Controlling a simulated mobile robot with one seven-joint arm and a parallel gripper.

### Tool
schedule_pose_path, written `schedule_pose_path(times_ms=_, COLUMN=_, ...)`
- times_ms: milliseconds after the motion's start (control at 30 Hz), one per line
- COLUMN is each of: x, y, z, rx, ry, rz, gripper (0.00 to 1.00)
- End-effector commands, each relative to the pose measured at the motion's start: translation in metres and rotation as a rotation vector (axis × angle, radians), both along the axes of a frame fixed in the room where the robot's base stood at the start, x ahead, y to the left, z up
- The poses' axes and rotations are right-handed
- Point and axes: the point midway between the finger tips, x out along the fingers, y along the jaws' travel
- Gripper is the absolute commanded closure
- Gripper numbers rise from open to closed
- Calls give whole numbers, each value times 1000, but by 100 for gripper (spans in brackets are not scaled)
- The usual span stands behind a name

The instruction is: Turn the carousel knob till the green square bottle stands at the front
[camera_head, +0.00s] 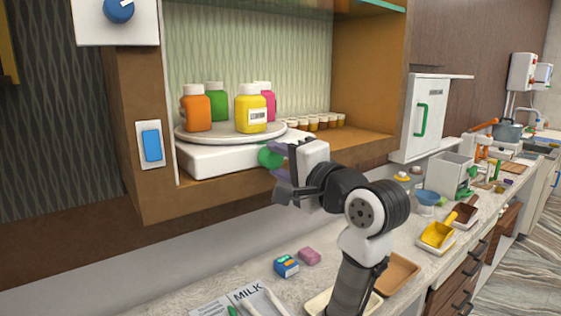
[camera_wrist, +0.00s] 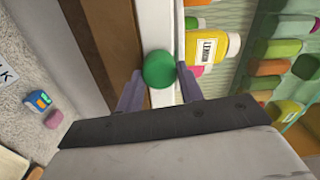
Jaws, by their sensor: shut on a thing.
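The carousel (camera_head: 228,135) is a round grey turntable on a white base (camera_head: 225,155) inside the wooden cabinet. The green square bottle (camera_head: 214,94) stands at its back left, partly hidden. An orange bottle (camera_head: 196,110) stands at the left, a yellow labelled bottle (camera_head: 250,110) at the front right and a pink bottle (camera_head: 264,90) behind the yellow one. The green carousel knob (camera_head: 268,157) is on the front of the base. My gripper (camera_head: 279,161) is shut on the knob; in the wrist view the knob (camera_wrist: 159,70) sits between both fingers.
A row of small jars (camera_head: 325,122) stands right of the carousel. The cabinet's wooden edge (camera_head: 215,195) runs below my gripper. A blue box (camera_head: 286,265) and a pink block (camera_head: 310,256) lie on the counter below.

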Motion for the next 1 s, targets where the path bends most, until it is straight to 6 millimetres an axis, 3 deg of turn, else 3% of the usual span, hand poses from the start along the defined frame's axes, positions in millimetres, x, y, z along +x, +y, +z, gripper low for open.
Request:
schedule_pose_path(times_ms=367, x=0, y=-1, z=1, rx=3, ry=1, rz=-3, gripper=86)
schedule_pose_path(times_ms=400, x=0, y=-1, z=1, rx=3, ry=1, rz=-3, gripper=59)
schedule_pose_path(times_ms=533, x=0, y=-1, z=0, rx=2, ry=0, rz=-2, gripper=42)
schedule_pose_path(times_ms=833, x=-1, y=-1, z=0, rx=2, ry=1, rz=-1, gripper=41)
schedule_pose_path(times_ms=1000, x=-14, y=-11, z=-2, rx=2, ry=-3, rz=-3, gripper=41)
